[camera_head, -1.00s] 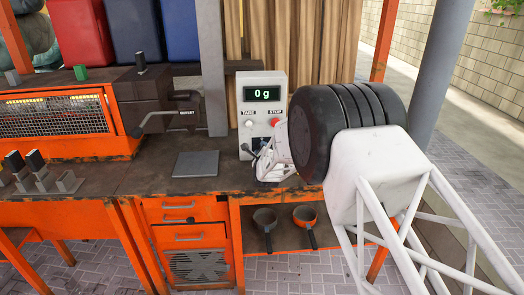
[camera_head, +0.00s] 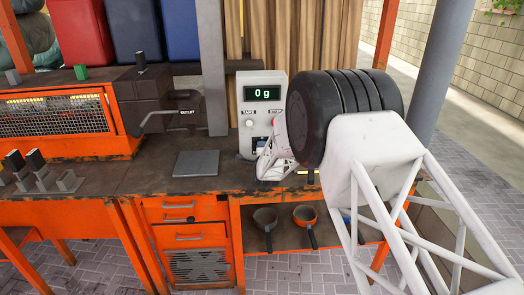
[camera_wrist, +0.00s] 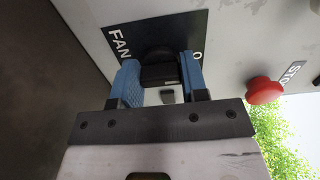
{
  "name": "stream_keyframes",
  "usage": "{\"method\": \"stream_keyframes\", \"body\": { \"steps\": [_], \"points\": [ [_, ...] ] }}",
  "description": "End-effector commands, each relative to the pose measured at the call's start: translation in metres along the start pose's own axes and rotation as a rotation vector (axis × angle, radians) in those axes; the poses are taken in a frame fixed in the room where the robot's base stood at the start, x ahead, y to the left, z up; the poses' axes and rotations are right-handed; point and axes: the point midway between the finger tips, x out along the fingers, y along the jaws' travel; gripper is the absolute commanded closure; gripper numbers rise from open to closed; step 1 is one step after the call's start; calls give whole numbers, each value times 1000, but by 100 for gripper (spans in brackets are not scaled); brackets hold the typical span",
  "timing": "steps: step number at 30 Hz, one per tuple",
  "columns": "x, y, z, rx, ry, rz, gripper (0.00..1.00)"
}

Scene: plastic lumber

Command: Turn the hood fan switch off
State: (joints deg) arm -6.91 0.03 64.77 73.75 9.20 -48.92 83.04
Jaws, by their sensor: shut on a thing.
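The fan switch is a black knob (camera_wrist: 158,76) on a dark plate (camera_wrist: 178,30) marked "FAN" in the wrist view. The plate is on a light grey panel, and the end of its lettering is partly hidden by a finger. My gripper (camera_wrist: 160,64) has its two blue fingers on either side of the knob and is shut on it. In the head view my gripper (camera_head: 262,146) is at the lower front of the grey control box (camera_head: 249,112). My wrist and the gripper body hide most of the switch there.
A red stop button (camera_wrist: 264,90) sits right of the switch on the same panel, close to my gripper. The box display reads "0 g". A flat grey plate (camera_head: 196,164) lies on the counter to the left. Pans (camera_head: 305,215) rest on the shelf below.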

Motion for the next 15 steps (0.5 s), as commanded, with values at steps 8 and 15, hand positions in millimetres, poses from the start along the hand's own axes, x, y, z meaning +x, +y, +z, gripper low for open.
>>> {"method": "stream_keyframes", "body": {
  "steps": [8, 15],
  "points": [
    [0, 0, 0, -1, 0, 1, 83],
    [0, 0, 0, 0, 0, 0, 34]
  ]
}}
